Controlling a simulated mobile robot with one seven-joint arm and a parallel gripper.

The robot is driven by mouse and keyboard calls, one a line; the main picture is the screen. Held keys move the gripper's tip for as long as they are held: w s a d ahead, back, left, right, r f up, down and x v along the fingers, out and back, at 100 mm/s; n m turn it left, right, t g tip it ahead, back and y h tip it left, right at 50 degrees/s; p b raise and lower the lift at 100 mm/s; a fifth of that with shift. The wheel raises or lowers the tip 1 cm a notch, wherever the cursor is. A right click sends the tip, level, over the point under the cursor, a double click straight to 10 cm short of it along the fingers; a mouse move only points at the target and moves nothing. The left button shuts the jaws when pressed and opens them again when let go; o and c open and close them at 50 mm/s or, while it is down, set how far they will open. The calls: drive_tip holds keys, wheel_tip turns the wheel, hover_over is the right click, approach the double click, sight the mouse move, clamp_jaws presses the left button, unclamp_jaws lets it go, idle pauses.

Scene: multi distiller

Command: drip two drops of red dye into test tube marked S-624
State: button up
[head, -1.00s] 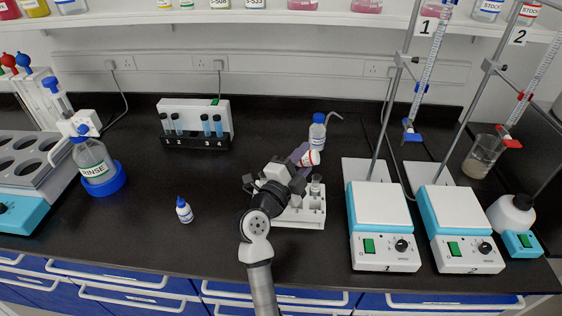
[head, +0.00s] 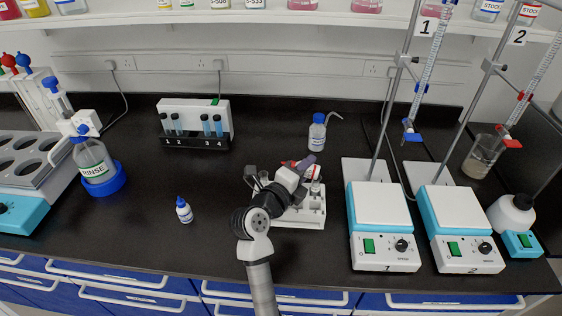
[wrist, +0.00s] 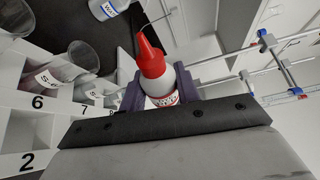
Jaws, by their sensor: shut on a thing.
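My gripper (wrist: 160,98) is shut on a white dropper bottle (wrist: 164,88) with a red cone-shaped tip and a red label. The purple fingers hold it on both sides. In the head view my gripper (head: 305,164) is above the white test tube rack (head: 313,219), and the bottle is mostly hidden by it. In the wrist view the rack (wrist: 38,137) shows numbered slots, with labelled test tubes near slot 6 (wrist: 80,58) and slot 7 (wrist: 98,90). Their labels start with S, but the numbers are too small to read, so I cannot tell which is S-624.
A blue-capped dropper bottle (head: 184,211) stands left of the arm. A wash bottle (head: 317,133) stands behind the rack. Two stirrer plates (head: 384,220) with burette stands are to the right. The bench left of the rack is mostly clear.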

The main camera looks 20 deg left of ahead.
drive_tip(key=shift+r, duration=2.55)
